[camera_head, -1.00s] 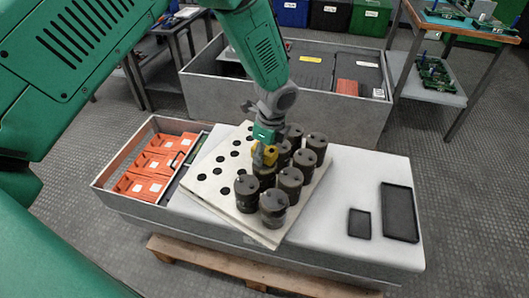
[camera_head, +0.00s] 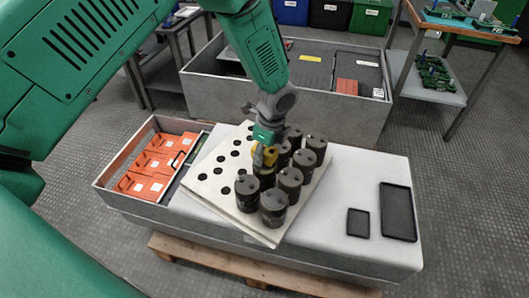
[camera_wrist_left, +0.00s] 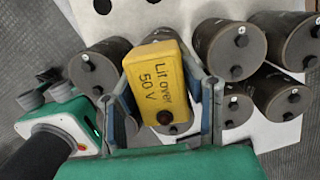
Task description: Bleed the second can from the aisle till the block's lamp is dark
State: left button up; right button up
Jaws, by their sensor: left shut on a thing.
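My left gripper (camera_head: 264,156) is above the group of dark cylindrical cans, shut on a yellow block (camera_wrist_left: 161,78). The block reads "Lit over 50 V" in the left wrist view, and its round lamp (camera_wrist_left: 164,117) looks dark red. In the head view the yellow block (camera_head: 268,157) sits over a can (camera_head: 265,174) at the left of the group; I cannot tell whether they touch. Other cans (camera_head: 274,206) stand upright on a white board (camera_head: 215,178) with dark holes. My right gripper is not in view.
An open bin with orange boxes (camera_head: 150,170) is at the left of the grey bench (camera_head: 350,170). Two black trays (camera_head: 398,211) lie at its right. The bench between the cans and trays is clear. A grey crate (camera_head: 300,110) stands behind.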

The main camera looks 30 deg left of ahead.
aim_at(270, 150)
pick_arm(q)
jog(key=shift+f, duration=0.7)
dwell(1.4)
jog(key=o, duration=1.3)
jog(key=shift+o, duration=0.2)
jog(key=r, duration=0.4)
jog(key=d+r, duration=0.1)
jog(key=r, duration=0.6)
jog(key=shift+d+r, duration=0.35)
jog(key=shift+d, duration=0.05)
